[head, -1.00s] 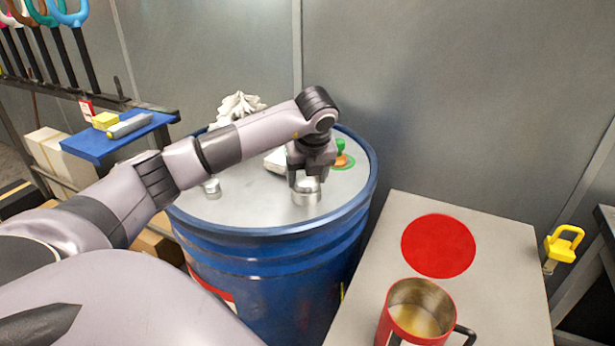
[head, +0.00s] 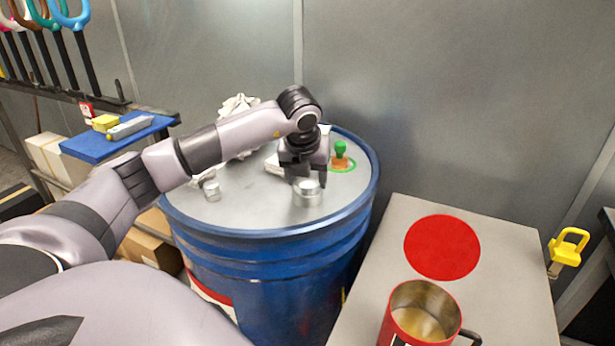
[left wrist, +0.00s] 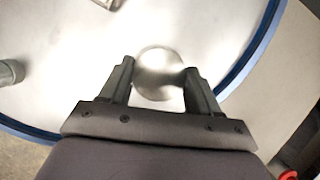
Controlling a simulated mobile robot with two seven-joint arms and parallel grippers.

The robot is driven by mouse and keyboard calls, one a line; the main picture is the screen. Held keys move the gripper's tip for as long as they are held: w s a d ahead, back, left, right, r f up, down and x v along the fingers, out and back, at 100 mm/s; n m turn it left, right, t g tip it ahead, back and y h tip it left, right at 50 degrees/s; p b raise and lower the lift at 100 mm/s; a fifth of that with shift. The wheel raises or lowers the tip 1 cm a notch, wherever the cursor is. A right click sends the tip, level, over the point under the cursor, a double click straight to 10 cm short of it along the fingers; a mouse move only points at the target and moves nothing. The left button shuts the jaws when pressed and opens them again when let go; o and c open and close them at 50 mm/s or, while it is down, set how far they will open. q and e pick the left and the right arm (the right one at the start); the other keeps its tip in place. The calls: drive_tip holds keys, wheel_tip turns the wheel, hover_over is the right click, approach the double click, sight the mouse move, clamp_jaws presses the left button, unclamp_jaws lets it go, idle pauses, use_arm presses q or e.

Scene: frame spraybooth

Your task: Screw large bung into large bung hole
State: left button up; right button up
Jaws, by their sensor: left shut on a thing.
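The large bung (head: 308,193) is a round silver piece at the front right of the grey lid (head: 258,205) of a blue drum. My left gripper (head: 307,182) points down over it and is shut on it. In the left wrist view the fingers (left wrist: 158,82) stand on either side of the bung (left wrist: 158,66), which looks blurred and bright. The large bung hole is not visible, and I cannot tell how deep the bung sits. My right gripper is not in view.
A smaller silver piece (head: 211,190) is on the lid's left. A white rag (head: 238,106) and a green-and-orange item (head: 340,156) are farther back. A red mug (head: 420,318) and red disc (head: 442,247) are on the bench at right. A blue shelf (head: 122,134) is left.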

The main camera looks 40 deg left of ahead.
use_arm(q)
drive_tip(key=shift+s+f, duration=0.1)
drive_tip(key=shift+m, duration=0.4)
drive_tip(key=o, duration=1.2)
drive_tip(key=b+v, duration=0.1)
drive_tip(key=v, duration=0.6)
drive_tip(key=shift+a, duration=0.15)
drive_tip(key=shift+s, duration=0.15)
